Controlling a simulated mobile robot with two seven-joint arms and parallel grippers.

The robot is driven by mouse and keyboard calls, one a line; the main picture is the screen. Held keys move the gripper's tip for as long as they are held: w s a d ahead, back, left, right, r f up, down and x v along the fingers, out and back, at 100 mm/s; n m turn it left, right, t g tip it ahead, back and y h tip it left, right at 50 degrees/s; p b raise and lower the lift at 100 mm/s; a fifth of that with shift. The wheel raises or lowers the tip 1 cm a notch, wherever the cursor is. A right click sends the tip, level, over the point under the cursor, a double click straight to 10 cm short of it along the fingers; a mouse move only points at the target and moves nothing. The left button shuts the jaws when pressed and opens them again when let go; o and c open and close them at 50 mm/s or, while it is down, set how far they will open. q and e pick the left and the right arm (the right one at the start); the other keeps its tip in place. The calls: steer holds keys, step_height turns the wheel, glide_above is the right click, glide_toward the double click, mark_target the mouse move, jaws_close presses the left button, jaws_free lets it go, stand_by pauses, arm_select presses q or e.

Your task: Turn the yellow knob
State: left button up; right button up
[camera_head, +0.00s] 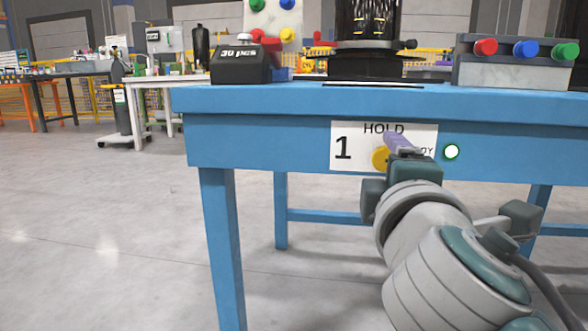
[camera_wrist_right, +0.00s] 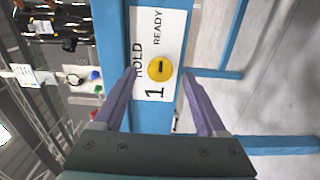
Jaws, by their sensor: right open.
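The yellow knob (camera_head: 380,158) is on a white label plate (camera_head: 345,160) on the front of the blue table. The plate reads "1", "HOLD" and "READY", the last partly hidden in the head view. In the right wrist view the round knob (camera_wrist_right: 161,68) shows a dark slot, with the plate (camera_wrist_right: 172,25) around it. My right gripper (camera_head: 395,142) is in front of the plate and covers the knob's right part in the head view. In the wrist view its purple fingers (camera_wrist_right: 160,80) are open on either side of the knob; contact cannot be told. My left gripper is not in view.
A lit white-green lamp (camera_head: 451,151) is right of the plate. On the blue table (camera_head: 260,140) stand a black "30 pcs" display (camera_head: 240,65), a dark machine (camera_head: 368,40) and a box with red, blue and green buttons (camera_head: 510,72).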

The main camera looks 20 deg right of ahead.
steer(key=v, duration=0.7)
steer(key=shift+s+a+p, duration=0.15)
steer(key=shift+s+p, duration=0.05)
steer(key=shift+p, duration=0.1)
